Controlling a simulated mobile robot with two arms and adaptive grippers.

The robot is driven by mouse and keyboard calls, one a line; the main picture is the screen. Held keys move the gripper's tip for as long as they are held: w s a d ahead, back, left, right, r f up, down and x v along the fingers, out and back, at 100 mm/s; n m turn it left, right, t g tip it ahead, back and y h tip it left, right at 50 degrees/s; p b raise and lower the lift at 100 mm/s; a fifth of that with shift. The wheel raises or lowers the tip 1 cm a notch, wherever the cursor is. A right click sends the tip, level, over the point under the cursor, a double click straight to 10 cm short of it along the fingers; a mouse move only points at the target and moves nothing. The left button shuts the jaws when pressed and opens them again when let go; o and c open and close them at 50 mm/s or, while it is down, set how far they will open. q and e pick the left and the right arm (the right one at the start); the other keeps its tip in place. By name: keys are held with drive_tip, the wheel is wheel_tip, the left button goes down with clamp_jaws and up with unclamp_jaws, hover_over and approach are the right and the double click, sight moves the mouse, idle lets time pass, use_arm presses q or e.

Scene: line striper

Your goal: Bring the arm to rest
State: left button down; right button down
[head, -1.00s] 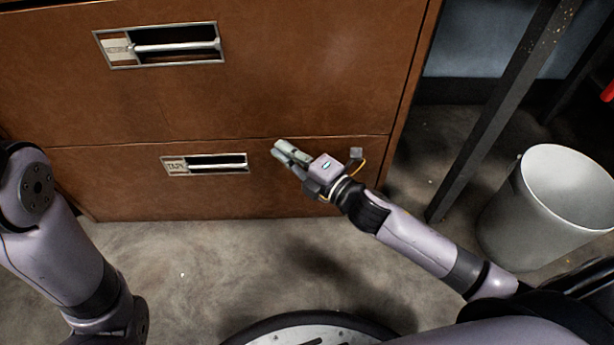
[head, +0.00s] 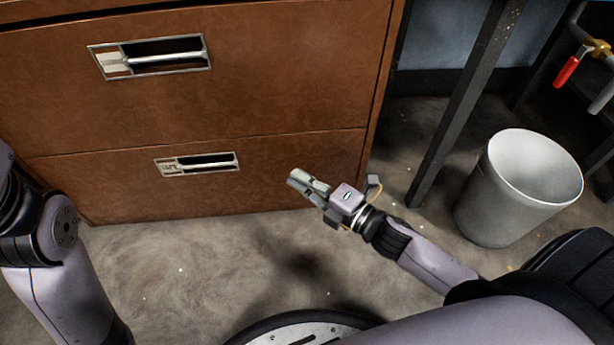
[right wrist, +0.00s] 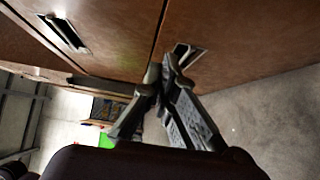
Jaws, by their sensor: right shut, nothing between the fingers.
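My right gripper (head: 297,182) is in the middle of the head view, in front of the brown cabinet's lower drawer and to the right of its handle. It is shut and empty, with its fingertips apart from the handle. Its fingers also show together in the right wrist view (right wrist: 160,80). My right arm (head: 425,262) reaches in from the lower right. My left arm (head: 65,290) is at the left edge of the head view; its gripper is out of view.
The brown cabinet (head: 270,90) has an upper handle (head: 160,58) and a lower handle (head: 205,163); both drawers look closed. A grey bin (head: 500,205) stands right, beside a dark metal leg (head: 460,110). A red-handled valve (head: 567,70) is top right. Floor before the cabinet is clear.

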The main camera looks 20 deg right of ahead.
drive_tip(key=shift+s+d, duration=0.3)
drive_tip(key=shift+s, duration=0.3)
